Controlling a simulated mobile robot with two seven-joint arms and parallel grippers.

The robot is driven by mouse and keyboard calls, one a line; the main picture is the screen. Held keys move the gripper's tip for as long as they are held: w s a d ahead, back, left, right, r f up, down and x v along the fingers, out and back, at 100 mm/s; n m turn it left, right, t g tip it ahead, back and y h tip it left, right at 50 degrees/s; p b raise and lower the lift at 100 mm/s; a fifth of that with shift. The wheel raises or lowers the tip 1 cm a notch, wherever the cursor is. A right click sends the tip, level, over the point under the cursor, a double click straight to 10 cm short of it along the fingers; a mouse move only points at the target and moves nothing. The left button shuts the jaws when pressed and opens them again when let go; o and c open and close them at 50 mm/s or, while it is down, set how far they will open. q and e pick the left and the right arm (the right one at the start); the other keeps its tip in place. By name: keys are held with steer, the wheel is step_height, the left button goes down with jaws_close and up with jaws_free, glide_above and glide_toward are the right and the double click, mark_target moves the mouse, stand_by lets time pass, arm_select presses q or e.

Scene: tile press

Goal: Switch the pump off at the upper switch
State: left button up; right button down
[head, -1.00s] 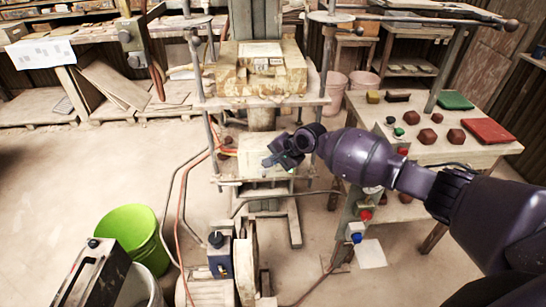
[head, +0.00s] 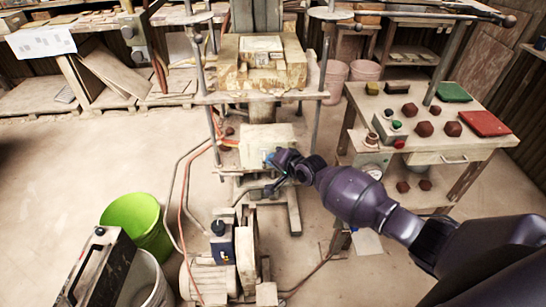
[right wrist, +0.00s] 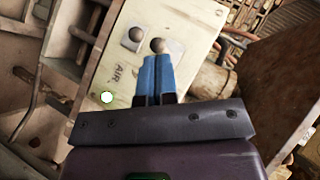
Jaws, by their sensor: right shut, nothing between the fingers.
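The pale panel (head: 255,140) at the middle of the press faces my right gripper (head: 270,158). In the right wrist view the panel (right wrist: 190,20) is marked AIR and carries two round-tipped switches. One switch (right wrist: 135,35) sits left of my fingers; the other (right wrist: 157,45) is right at the tips of my blue fingers (right wrist: 157,60). I cannot tell whether the fingers touch it. My right gripper is shut and empty. My left gripper is out of view.
A green bucket (head: 135,220) is further left. The side table (head: 455,152) with red and green pieces is at the right.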

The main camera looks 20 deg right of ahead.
steer(key=shift+r, duration=0.2)
arm_select(q)
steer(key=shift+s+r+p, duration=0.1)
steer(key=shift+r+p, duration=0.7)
steer(key=shift+p, duration=0.05)
arm_select(e)
steer(key=shift+r, duration=0.65)
steer(key=shift+s, duration=0.1)
